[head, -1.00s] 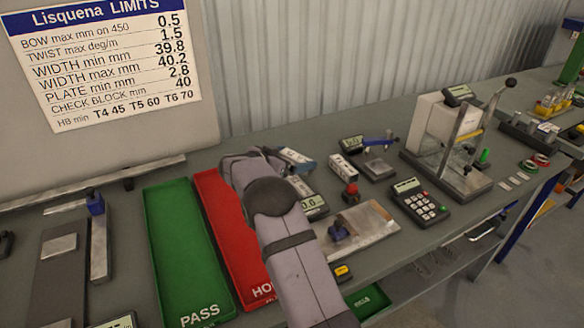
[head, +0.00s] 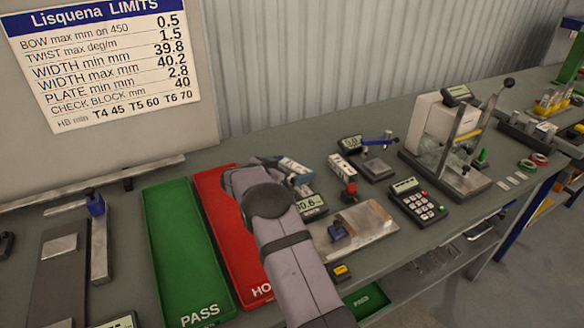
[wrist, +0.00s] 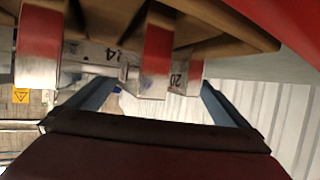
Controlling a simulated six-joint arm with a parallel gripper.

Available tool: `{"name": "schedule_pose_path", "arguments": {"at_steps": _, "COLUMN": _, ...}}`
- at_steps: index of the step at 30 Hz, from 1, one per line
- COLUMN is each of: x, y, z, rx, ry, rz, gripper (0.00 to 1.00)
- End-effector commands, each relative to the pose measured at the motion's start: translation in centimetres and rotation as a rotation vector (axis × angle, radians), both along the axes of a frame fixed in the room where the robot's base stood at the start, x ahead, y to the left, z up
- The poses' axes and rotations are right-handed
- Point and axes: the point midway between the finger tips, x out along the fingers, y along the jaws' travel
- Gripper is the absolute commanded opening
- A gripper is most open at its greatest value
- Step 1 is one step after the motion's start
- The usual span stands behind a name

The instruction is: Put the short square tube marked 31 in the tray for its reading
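The tube marked 31 cannot be picked out; no such number is readable. Two pale pieces with dark marks lie beyond my wrist: one (head: 296,168) close by, another (head: 343,167) further right. Whether anything is held is unclear.
A display reading about 30.6 (head: 311,204) sits beside my wrist. A metal plate with a blue knob (head: 365,228), a keypad unit (head: 417,202) and a lever-arm machine (head: 450,140) stand to the right. A limits sign (head: 100,55) hangs at the back left.

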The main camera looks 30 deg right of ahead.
Motion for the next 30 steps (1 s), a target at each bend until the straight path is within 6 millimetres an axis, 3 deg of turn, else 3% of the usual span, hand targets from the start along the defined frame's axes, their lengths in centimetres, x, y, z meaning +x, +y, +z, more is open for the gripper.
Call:
{"name": "schedule_pose_path", "arguments": {"at_steps": 11, "x": -0.2, "y": 0.8, "z": 0.7, "rx": 0.0, "ry": -0.001, "rz": 0.003, "gripper": 1.0}}
{"name": "schedule_pose_path", "arguments": {"at_steps": 30, "x": -3.8, "y": 9.3, "z": 4.4, "rx": 0.001, "ry": -0.002, "rz": 0.002, "gripper": 1.0}}
